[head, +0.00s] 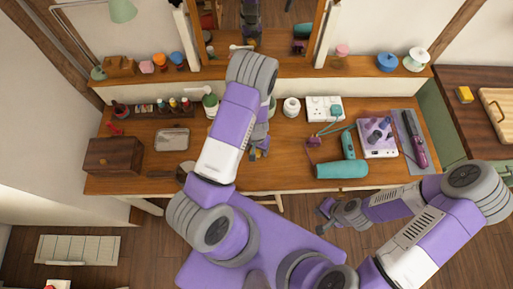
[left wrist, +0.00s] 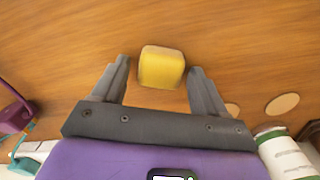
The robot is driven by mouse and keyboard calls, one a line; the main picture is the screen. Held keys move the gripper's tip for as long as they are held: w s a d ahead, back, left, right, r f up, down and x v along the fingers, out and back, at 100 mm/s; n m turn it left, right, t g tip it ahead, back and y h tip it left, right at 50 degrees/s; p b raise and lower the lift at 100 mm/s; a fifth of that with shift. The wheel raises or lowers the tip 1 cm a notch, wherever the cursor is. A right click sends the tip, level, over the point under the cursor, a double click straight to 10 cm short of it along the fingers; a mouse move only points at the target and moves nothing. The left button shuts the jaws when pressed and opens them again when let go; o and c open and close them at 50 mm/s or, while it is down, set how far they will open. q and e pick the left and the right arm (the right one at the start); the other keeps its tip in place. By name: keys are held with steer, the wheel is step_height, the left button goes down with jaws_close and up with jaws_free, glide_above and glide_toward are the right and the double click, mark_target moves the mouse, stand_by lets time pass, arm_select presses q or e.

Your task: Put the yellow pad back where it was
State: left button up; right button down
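A small yellow pad (left wrist: 162,68) lies on the wooden table top (left wrist: 60,50) in the left wrist view, between and slightly beyond the two fingertips. My left gripper (left wrist: 158,75) is open around it, with a visible gap on each side. In the head view my left gripper (head: 258,153) is low over the middle of the table, and the arm largely hides the pad there. My right gripper (head: 325,216) is in front of the table's front edge, away from the pad; its fingers look apart and empty.
Another yellow block (head: 464,94) lies on the right-hand cabinet beside a cutting board (head: 497,108). A wooden box (head: 113,156) and metal tin (head: 172,139) stand left.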

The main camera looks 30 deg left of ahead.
arm_select(q)
steer(key=shift+r, duration=0.2)
step_height(320, 180, up, 12)
steer(key=p, duration=0.3)
steer(key=shift+g+h, duration=0.3)
steer(key=shift+h, duration=0.2)
steer(key=s+d+f, duration=0.1)
steer(key=s+f, duration=0.1)
steer(key=s+d+f, duration=0.1)
steer(key=s+f, duration=0.1)
steer(key=s, duration=0.1)
steer(key=s+d+f, duration=0.2)
steer(key=shift+s+d+f, duration=0.1)
steer(key=shift+s+f, duration=0.1)
steer(key=shift+f, duration=0.05)
steer(key=s+d+h, duration=0.1)
steer(key=d, duration=0.1)
steer(key=s+d+h, duration=0.1)
steer(key=d, duration=0.2)
steer(key=s+d, duration=0.2)
steer(key=d, duration=0.1)
steer(key=shift+f+n+t+h, duration=0.35)
steer(key=shift+n+t+h, duration=0.05)
steer(key=shift+d+r, duration=0.15)
steer(key=shift+d, duration=0.3)
